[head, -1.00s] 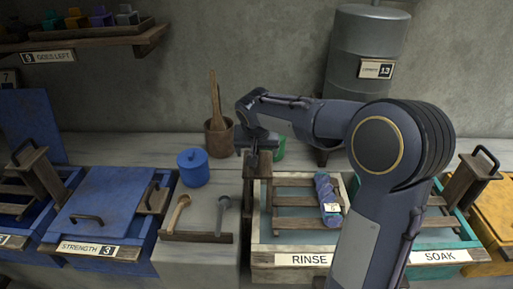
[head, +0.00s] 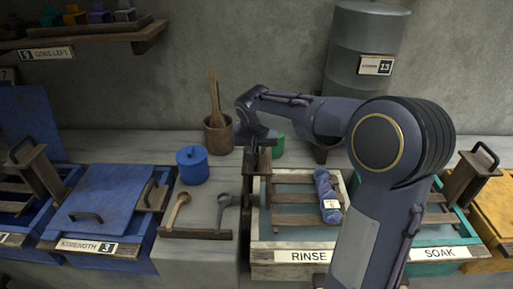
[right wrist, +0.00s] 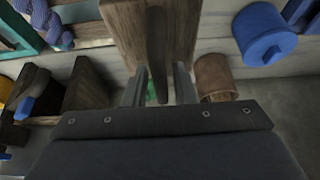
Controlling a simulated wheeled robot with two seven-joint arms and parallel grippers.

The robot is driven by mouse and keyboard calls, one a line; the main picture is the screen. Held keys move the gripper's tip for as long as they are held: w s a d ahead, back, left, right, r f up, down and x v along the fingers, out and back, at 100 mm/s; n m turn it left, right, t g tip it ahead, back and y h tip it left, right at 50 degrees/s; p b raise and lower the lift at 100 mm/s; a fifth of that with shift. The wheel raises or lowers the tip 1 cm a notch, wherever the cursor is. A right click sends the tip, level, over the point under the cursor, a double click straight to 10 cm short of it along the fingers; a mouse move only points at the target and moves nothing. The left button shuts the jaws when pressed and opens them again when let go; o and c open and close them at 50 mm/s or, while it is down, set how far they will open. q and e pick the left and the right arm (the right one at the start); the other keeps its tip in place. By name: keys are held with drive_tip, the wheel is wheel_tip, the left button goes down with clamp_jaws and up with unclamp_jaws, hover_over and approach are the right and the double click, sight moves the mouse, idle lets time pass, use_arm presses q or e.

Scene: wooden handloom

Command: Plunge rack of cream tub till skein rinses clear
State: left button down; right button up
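The cream tub (head: 263,255), labelled RINSE, stands below my right arm. Its slatted wooden rack (head: 290,198) carries a twisted blue-purple skein (head: 325,183) with a small white tag, at the right side by my forearm. The rack's wooden post (head: 257,190) rises at the tub's left end. My right gripper (head: 257,152) is at the top of this post, pointing down. In the right wrist view its fingers (right wrist: 160,85) stand on either side of the dark handle (right wrist: 157,45) and appear shut on it. My left gripper is out of view.
A teal SOAK tub (head: 440,253) stands right of the cream tub, a blue tub with a lid (head: 105,195) to the left. A blue pot (head: 192,168), a brown cup (head: 218,138) and a ladle holder (head: 195,235) lie left of my gripper. A grey drum (head: 368,45) stands behind.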

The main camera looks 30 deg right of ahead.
clamp_jaws()
wheel_tip(320, 180, down, 19)
drive_tip(key=b, duration=1.5)
drive_tip(key=shift+r, duration=0.2)
drive_tip(key=shift+s, duration=0.1)
idle(0.4)
